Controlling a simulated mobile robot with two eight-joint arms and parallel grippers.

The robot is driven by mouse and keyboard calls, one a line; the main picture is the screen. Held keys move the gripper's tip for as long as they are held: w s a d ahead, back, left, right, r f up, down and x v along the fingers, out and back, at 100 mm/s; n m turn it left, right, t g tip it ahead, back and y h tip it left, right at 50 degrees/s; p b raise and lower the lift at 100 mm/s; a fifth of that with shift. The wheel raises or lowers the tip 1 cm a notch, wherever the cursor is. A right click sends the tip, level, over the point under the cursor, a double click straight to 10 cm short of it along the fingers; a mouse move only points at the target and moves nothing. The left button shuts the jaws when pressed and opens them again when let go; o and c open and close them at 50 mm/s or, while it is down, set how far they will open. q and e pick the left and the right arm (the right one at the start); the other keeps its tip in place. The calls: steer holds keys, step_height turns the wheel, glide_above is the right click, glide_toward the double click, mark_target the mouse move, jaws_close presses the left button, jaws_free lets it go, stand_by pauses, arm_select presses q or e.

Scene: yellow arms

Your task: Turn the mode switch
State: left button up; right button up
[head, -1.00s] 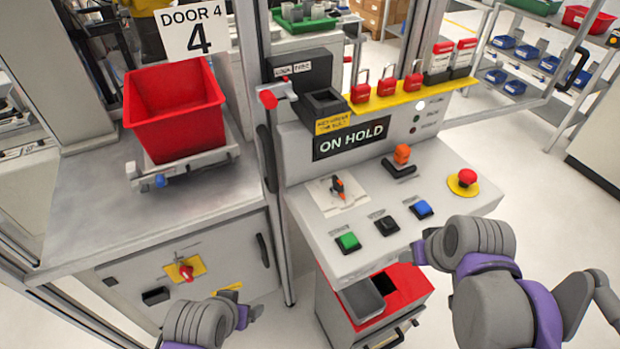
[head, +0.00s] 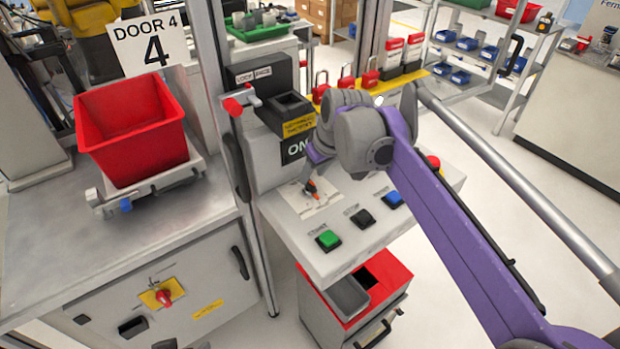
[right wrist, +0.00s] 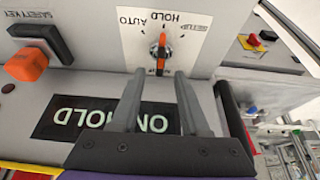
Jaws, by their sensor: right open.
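The mode switch (head: 311,187) is a small black knob with an orange pointer on a white plate at the left of the sloped console top. In the right wrist view, where labels appear upside down, the knob (right wrist: 161,50) stands in line with HOLD, between AUTO and SETUP. My right gripper (right wrist: 160,75) is open and empty, its two fingers pointing at the knob. The knob shows between and just beyond the fingertips, apart from them. In the head view my right gripper (head: 308,172) is above the plate, its fingers partly hidden by my wrist. My left gripper is out of view.
Green (head: 328,239), black (head: 363,218) and blue (head: 393,199) buttons sit in front of the switch. An orange safety key (right wrist: 27,64) and the ON HOLD display (right wrist: 110,117) are close by. A red bin (head: 130,130) stands on the left counter.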

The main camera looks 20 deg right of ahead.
mark_target(310, 181)
steer(key=shift+x, duration=1.5)
steer(key=shift+c, duration=0.3)
jaws_close()
